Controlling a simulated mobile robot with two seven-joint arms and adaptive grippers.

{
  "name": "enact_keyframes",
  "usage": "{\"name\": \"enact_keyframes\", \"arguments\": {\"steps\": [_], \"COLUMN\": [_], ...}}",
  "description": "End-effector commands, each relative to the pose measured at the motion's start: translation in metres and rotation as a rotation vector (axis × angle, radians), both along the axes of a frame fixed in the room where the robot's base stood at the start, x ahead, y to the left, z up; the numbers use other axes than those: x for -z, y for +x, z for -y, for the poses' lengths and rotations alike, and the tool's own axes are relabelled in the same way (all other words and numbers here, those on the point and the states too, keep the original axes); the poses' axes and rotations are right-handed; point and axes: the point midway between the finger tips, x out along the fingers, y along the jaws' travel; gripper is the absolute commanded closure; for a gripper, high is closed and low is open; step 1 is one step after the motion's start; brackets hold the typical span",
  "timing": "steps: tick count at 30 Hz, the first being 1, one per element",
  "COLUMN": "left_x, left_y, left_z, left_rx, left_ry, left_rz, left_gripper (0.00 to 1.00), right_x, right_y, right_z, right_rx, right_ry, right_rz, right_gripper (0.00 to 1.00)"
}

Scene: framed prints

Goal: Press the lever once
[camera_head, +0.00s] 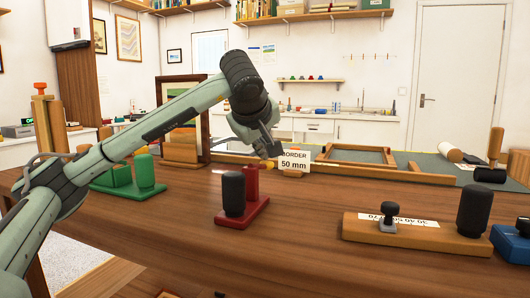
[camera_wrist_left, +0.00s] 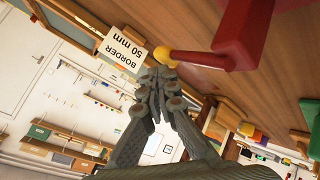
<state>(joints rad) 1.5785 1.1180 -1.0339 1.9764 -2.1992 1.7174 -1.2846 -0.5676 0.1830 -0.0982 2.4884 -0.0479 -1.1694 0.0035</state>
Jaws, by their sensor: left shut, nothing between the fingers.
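A red stand (camera_head: 252,183) with a black cylinder (camera_head: 233,193) on its base sits mid-table in the head view. In the head view the lever is mostly hidden by the stand and my gripper. My left gripper (camera_head: 272,153) is shut and empty, near the card and behind the red stand. In the wrist view its fingertips (camera_wrist_left: 160,80) are close to the knob; I cannot tell whether they touch.
A "BORDER 50 mm" card (camera_head: 294,161) stands right beside the gripper. Green blocks (camera_head: 145,172) are at left. A wooden block with a black-knobbed slider (camera_head: 389,219) and a blue block (camera_head: 511,244) are at right. Bare tabletop lies between the red stand and the wooden block.

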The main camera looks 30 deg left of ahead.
Motion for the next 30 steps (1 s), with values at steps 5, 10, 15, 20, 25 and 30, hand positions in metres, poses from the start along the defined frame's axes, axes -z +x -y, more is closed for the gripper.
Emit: {"name": "enact_keyframes", "arguments": {"steps": [5,10,15,20,25,30], "left_x": [0.003,0.003,0.003,-0.001,-0.011,-0.021], "left_y": [0.0,0.0,0.0,0.0,-0.001,-0.002], "left_z": [0.0,0.0,0.0,0.0,0.0,0.0], "left_rx": [0.0,0.0,0.0,0.0,0.0,0.0], "left_ry": [0.0,0.0,0.0,0.0,0.0,0.0], "left_rz": [-0.005,-0.005,-0.005,-0.005,-0.005,-0.005], "left_gripper": [1.0,1.0,1.0,1.0,1.0,1.0], "right_x": [0.0,0.001,0.0,-0.003,-0.011,-0.02], "right_y": [0.0,0.0,0.0,0.0,0.0,0.0], "right_z": [0.0,0.0,0.0,0.0,0.0,0.0], "right_rx": [0.0,0.0,0.0,0.0,0.0,0.0], "right_ry": [0.0,0.0,0.0,0.0,0.0,0.0], "right_rz": [0.0,0.0,0.0,0.0,0.0,0.0], "right_gripper": [0.42,0.42,0.42,0.42,0.42,0.42]}}
